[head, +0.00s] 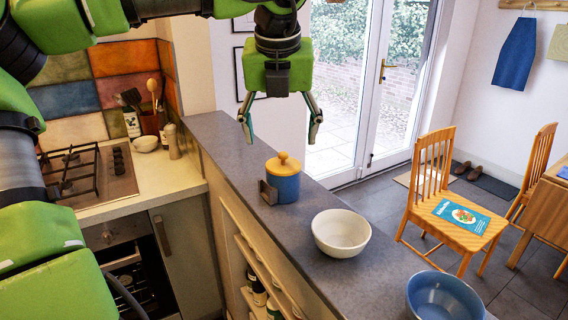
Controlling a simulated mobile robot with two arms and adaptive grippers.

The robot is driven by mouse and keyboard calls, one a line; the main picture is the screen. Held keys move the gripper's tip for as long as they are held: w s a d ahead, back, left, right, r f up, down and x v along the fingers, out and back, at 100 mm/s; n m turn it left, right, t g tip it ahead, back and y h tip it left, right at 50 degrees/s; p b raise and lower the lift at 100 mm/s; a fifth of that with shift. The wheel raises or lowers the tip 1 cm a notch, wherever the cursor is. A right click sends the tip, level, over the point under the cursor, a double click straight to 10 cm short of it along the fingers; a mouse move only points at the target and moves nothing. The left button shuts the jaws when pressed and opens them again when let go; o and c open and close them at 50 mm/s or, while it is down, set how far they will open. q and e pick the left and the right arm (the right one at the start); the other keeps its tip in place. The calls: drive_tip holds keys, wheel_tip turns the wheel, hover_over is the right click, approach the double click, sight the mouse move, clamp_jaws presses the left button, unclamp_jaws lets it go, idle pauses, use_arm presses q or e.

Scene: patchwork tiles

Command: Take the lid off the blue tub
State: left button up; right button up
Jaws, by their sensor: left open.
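The blue tub (284,188) stands upright on the grey counter ledge in the middle of the head view. Its yellow-orange lid (283,163), with a round knob on top, sits on it. My left gripper (281,133) points down just above the tub, its two fingers spread to either side of the knob's line. It is open and empty, and a gap shows between the fingertips and the lid. My right gripper is not seen.
A small dark block (268,192) stands against the tub's left front. A white bowl (341,232) and a blue bowl (444,297) stand nearer on the ledge (221,130). A gas hob (88,172) lies left, and a wooden chair (447,205) stands right.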

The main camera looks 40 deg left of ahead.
sight(283, 155)
use_arm(q)
drive_tip(key=shift+w+a+f, duration=0.25)
drive_tip(key=shift+w+f, duration=0.35)
drive_tip(key=shift+f, duration=0.35)
drive_tip(key=shift+a+f+p, duration=0.1)
drive_tip(key=shift+f+p, duration=0.25)
drive_tip(key=shift+f, duration=0.15)
drive_tip(key=p+x, duration=0.1)
drive_tip(key=x, duration=0.2)
drive_tip(key=shift+w+f, duration=0.1)
drive_tip(key=shift+f, duration=0.2)
drive_tip(key=shift+w+a+f, duration=0.15)
drive_tip(key=shift+w+f, duration=0.05)
drive_tip(key=shift+f, duration=0.05)
drive_tip(key=shift+s+r, duration=0.1)
drive_tip(key=shift+s, duration=0.05)
drive_tip(key=shift+c, duration=1.4)
drive_tip(key=c, duration=0.8)
